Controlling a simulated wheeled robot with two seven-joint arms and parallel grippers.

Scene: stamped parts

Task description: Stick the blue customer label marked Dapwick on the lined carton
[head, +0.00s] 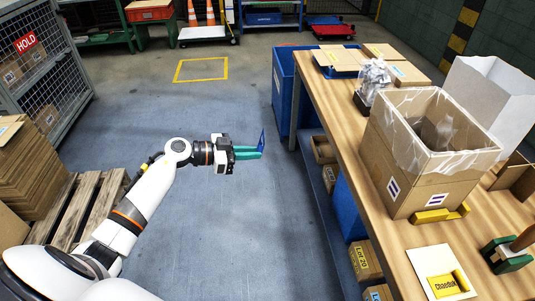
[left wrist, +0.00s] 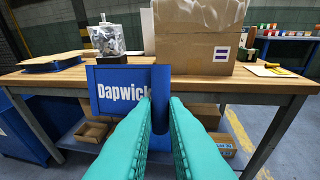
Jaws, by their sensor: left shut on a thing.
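My left gripper (head: 255,152) is stretched out over the aisle, left of the workbench, with its green fingers shut on the blue label (head: 262,138). In the left wrist view the label (left wrist: 122,90) stands upright at the fingertips (left wrist: 160,100) and reads Dapwick in white. The lined carton (head: 445,185) stands open on the bench with clear plastic liner over its rim. It also shows in the left wrist view (left wrist: 195,50), beyond the label and apart from it. Small white stickers with dark bars are on its sides. My right gripper is not in view.
The wooden workbench (head: 385,225) has a yellow Chazduk label (head: 443,286) on a white card, a green-based tool (head: 507,256) and a clear-wrapped item (head: 374,78). A blue bin (head: 283,88) stands at the bench's far end. A pallet (head: 88,200) lies left; the aisle floor is free.

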